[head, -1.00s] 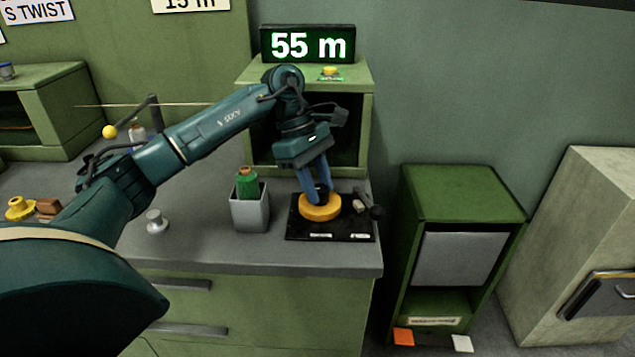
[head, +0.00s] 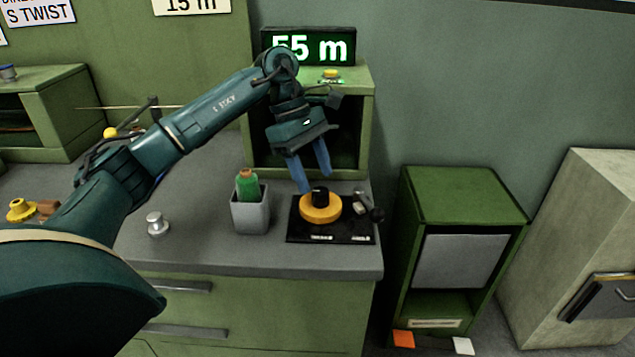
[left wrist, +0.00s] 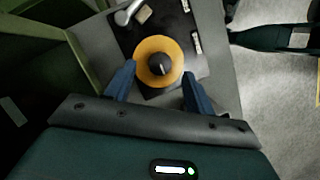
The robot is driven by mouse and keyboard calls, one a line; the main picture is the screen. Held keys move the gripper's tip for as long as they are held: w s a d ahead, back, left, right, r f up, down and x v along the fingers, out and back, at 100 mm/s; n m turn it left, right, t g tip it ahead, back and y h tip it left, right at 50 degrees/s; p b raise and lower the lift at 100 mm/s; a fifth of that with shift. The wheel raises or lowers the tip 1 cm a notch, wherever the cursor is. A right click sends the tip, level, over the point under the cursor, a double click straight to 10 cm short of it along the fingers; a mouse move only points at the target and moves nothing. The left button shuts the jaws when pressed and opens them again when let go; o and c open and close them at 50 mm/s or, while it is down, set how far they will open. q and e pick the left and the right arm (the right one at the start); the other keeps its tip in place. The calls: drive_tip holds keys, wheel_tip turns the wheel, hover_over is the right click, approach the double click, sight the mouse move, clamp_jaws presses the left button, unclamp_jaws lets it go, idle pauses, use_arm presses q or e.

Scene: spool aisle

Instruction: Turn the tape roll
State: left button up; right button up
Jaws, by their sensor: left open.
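The tape roll, a yellow-orange disc (head: 320,212) with a black knob-like centre, lies on a black base plate (head: 300,234) at the right end of the grey counter. In the left wrist view the roll (left wrist: 148,70) sits just beyond and between the fingertips. My left gripper (head: 313,180) is open with blue fingers pointing down, above and slightly behind the roll, apart from it. It also shows at the bottom of the left wrist view (left wrist: 157,84). My right gripper is not in view.
A grey cup (head: 250,213) with a green spool stands left of the plate. A green cubby (head: 368,120) with a "55 m" display (head: 335,48) stands behind. A small metal knob (head: 157,225) is on the counter. A green cabinet (head: 465,193) stands right, past the counter's edge.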

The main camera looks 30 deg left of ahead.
use_arm(q)
drive_tip(key=v, duration=1)
drive_tip(key=shift+p, duration=0.35)
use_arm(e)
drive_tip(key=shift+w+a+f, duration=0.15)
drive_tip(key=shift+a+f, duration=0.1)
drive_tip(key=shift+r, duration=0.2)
